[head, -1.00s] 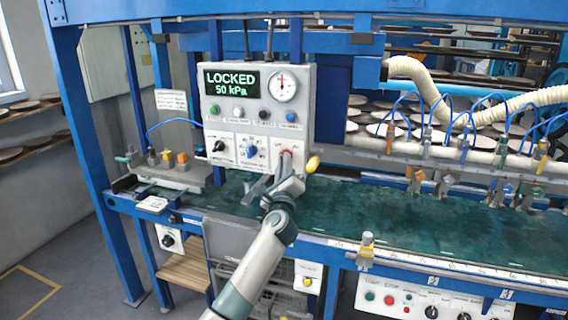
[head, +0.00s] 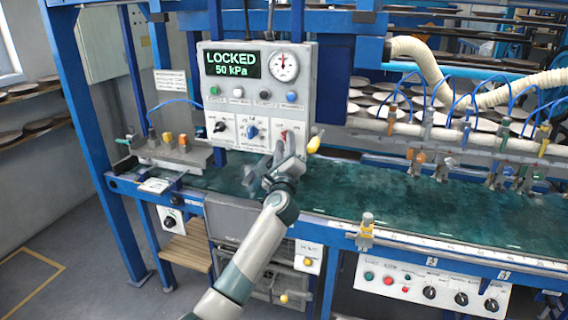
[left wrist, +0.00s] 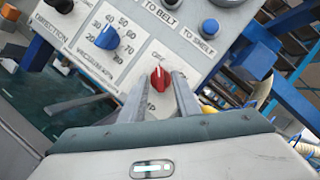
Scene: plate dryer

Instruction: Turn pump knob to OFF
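The pump knob is a small red knob at the lower right of the grey control panel; it shows in the left wrist view (left wrist: 160,78) and, partly covered by my gripper, in the head view (head: 285,134). Its label is mostly hidden. My left gripper (head: 280,147) is in front of the panel. In the left wrist view its two fingers (left wrist: 161,82) are open, one on each side of the red knob, and I cannot tell whether they touch it. The panel's display (head: 232,65) reads LOCKED, 50 kPa. My right gripper is not in view.
A blue vacuum knob (left wrist: 107,37) and a black direction knob (head: 220,126) sit left of the red knob. Several round buttons are above. A yellow knob (head: 314,145) is just right of the panel. The green belt (head: 380,195) runs below.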

